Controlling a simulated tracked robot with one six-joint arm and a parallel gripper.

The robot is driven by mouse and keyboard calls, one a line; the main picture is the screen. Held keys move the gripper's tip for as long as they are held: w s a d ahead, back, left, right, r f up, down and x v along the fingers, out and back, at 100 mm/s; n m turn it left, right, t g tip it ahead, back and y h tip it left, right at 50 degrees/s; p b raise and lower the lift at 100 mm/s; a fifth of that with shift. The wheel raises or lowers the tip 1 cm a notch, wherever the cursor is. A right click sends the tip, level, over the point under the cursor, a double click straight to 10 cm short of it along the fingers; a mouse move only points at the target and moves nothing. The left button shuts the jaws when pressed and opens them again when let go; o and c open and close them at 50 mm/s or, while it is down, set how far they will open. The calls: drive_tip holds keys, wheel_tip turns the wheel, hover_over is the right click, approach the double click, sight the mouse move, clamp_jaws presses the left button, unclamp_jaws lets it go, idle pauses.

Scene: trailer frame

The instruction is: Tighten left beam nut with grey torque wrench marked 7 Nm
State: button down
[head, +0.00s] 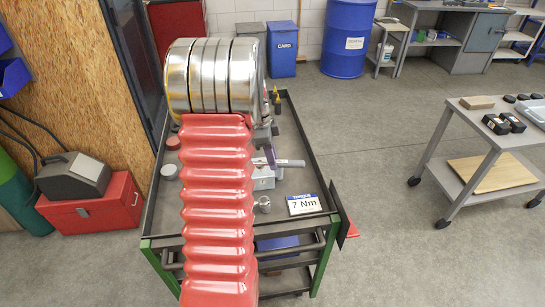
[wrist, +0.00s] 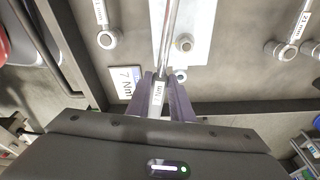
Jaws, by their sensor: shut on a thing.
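The grey torque wrench (wrist: 157,97) is between the two purple fingers of my gripper (wrist: 165,97) in the wrist view. The fingers are shut on its handle, which has a small label that seems to read 7 Nm. Its bright shaft (wrist: 170,35) runs away to the top edge; its far end is out of view. In the head view my gripper (head: 269,156) is partly hidden behind my red arm, over the trolley's tray, with a grey handle (head: 290,163) sticking out to the right. I cannot tell whether the wrench touches the tray. I cannot make out the left beam nut.
A 7 Nm sign (head: 304,205) lies on the trolley tray (head: 300,140), near its front right. Ring-ended tools lie left (wrist: 107,38) and right (wrist: 275,48) of the wrench in the wrist view. A second table (head: 480,135) stands right; floor between is clear.

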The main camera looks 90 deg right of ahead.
drive_tip(key=shift+a+m, duration=0.6)
drive_tip(key=shift+a, duration=0.75)
drive_tip(key=shift+w+a+f+m+y, duration=0.15)
drive_tip(key=shift+a+m, duration=0.3)
drive_tip(key=shift+a, duration=0.35)
drive_tip(key=shift+w+a+r+m+y, duration=0.15)
drive_tip(key=shift+a+m, duration=0.3)
drive_tip(key=shift+a, duration=0.35)
drive_tip(key=shift+f, duration=0.1)
drive_tip(key=shift+w+a+m, duration=0.3)
drive_tip(key=shift+a+m, duration=0.15)
drive_tip(key=shift+a, duration=0.35)
drive_tip(key=shift+w+a+m, duration=0.25)
drive_tip(key=shift+a+m, duration=0.2)
drive_tip(key=shift+a, duration=0.3)
